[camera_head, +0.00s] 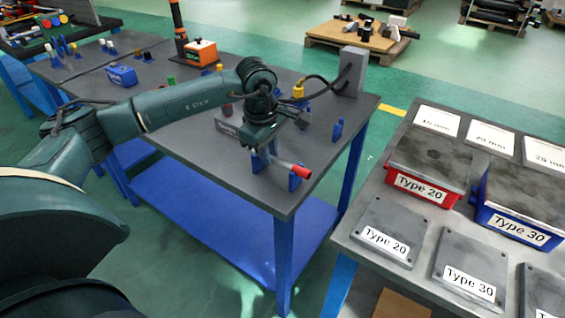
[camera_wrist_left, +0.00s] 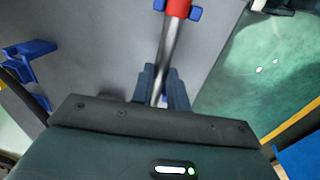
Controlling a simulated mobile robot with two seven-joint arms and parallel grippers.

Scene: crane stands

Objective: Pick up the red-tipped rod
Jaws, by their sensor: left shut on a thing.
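The red-tipped rod (camera_wrist_left: 171,45) is a thin metal rod with a red end, and it runs up the left wrist view from between my fingers. In the head view its red tip (camera_head: 302,171) shows at a blue holder (camera_head: 294,182) near the front corner of the dark grey table (camera_head: 215,165). The blue holder also shows beside the red tip in the left wrist view (camera_wrist_left: 196,13). My left gripper (camera_wrist_left: 161,90) is shut on the rod; it also shows in the head view (camera_head: 267,156). My right gripper is not in view.
A grey block-like post (camera_head: 350,72) stands at the table's right corner, with a blue holder (camera_head: 337,130) near the right edge. A second table on the right carries a red Type 20 box (camera_head: 428,168), a blue Type 30 box (camera_head: 520,205) and flat labelled plates.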

